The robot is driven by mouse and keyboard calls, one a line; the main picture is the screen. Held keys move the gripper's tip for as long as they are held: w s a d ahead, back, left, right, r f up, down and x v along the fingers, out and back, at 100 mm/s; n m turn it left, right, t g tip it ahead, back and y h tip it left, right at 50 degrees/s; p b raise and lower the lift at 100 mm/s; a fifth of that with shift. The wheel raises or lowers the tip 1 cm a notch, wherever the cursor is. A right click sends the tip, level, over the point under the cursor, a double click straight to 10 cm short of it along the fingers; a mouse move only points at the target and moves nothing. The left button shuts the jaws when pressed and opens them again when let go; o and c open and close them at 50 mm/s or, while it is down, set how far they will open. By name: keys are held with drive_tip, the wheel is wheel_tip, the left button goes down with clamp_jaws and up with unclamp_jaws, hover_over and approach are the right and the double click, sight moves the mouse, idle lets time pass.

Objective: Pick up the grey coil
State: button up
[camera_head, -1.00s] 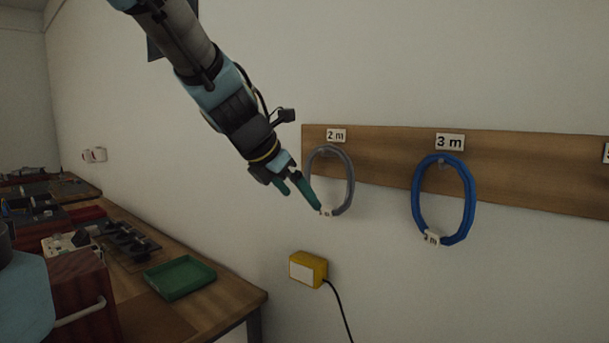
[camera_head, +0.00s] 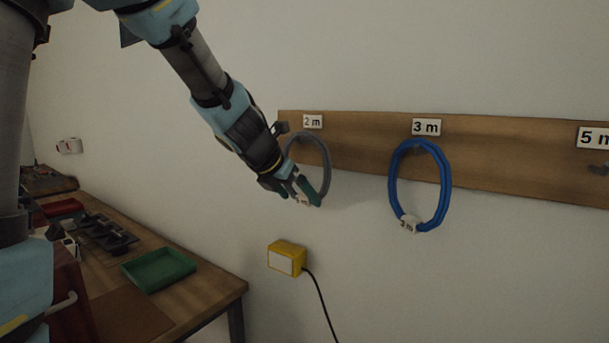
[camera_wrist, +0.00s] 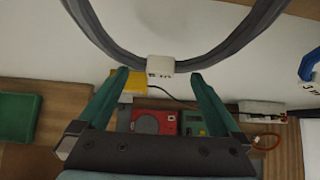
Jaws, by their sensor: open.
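The grey coil (camera_head: 325,167) hangs on the wooden board under the "2 m" label, left of the blue coil. In the wrist view the grey coil (camera_wrist: 221,49) fills the upper part, with its white tag (camera_wrist: 160,66) at the bottom of the loop. My gripper (camera_head: 306,198) is at the lower part of the coil. In the wrist view my gripper (camera_wrist: 160,76) is open, with one green finger on each side of the tag. I cannot tell whether a finger touches the coil.
A blue coil (camera_head: 447,188) hangs to the right on the wooden board (camera_head: 504,163). A yellow box (camera_head: 287,258) with a black cable is on the wall below. A workbench with a green tray (camera_head: 158,268) stands at the left. The wall between the coils is clear.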

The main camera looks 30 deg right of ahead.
drive_tip(key=shift+w+d+f, duration=0.15)
drive_tip(key=shift+d+f, duration=0.05)
drive_tip(key=shift+f, duration=0.1)
drive_tip(key=shift+c, duration=0.2)
clamp_jaws()
idle(0.4)
drive_tip(key=shift+r, duration=0.1)
